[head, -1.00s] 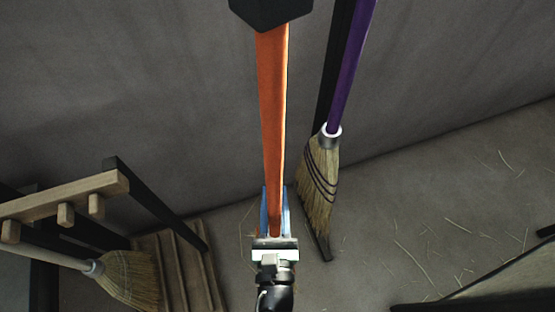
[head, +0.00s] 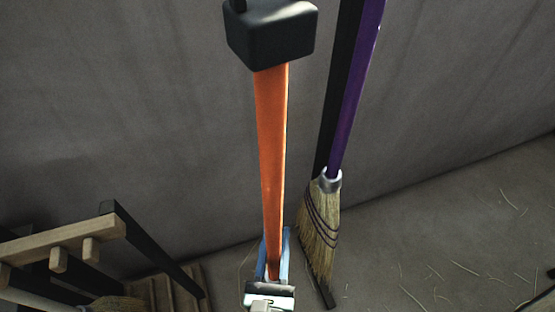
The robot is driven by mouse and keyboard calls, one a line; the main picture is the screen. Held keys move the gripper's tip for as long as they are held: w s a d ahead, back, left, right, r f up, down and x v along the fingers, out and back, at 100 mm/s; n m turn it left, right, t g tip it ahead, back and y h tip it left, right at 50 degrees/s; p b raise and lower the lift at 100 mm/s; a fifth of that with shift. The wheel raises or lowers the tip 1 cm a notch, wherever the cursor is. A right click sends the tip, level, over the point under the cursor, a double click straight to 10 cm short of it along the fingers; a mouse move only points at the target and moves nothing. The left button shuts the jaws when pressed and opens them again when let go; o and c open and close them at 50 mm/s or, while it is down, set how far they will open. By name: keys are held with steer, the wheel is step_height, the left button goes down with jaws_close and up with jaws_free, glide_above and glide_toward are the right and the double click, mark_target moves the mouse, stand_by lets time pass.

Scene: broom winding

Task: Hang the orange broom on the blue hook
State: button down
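The orange broom (head: 271,165) shows as a long, nearly upright orange handle in the middle of the head view. A black block (head: 272,38) sits at its upper end, near the top edge; no bristles show on it. My gripper (head: 274,262) is at the bottom middle, with its blue fingers on either side of the handle's lower end. It appears shut on the handle. The contact is small and partly hidden. I cannot make out a blue hook; the only blue I see is at my gripper's fingers.
A purple-handled broom (head: 356,90) stands close on the right, bristles down, beside a black post (head: 335,95). A wooden peg rack (head: 60,248) is at lower left, with a straw broom (head: 115,303) below it. A grey wall is behind; straw litters the floor at right.

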step_height(320, 180, up, 18)
steer(key=m+h+p, duration=0.2)
steer(key=h+p, duration=0.1)
steer(key=p, duration=1.3)
steer(key=shift+w+d+f+g, duration=0.15)
steer(key=shift+w+d+g, duration=0.05)
steer(key=shift+g, duration=0.2)
steer(key=shift+w, duration=0.1)
steer(key=w+a+f+b, duration=0.2)
steer(key=w+a, duration=0.1)
steer(key=w, duration=0.7)
steer(key=shift+w+a+b, duration=0.25)
steer(key=shift+b, duration=0.15)
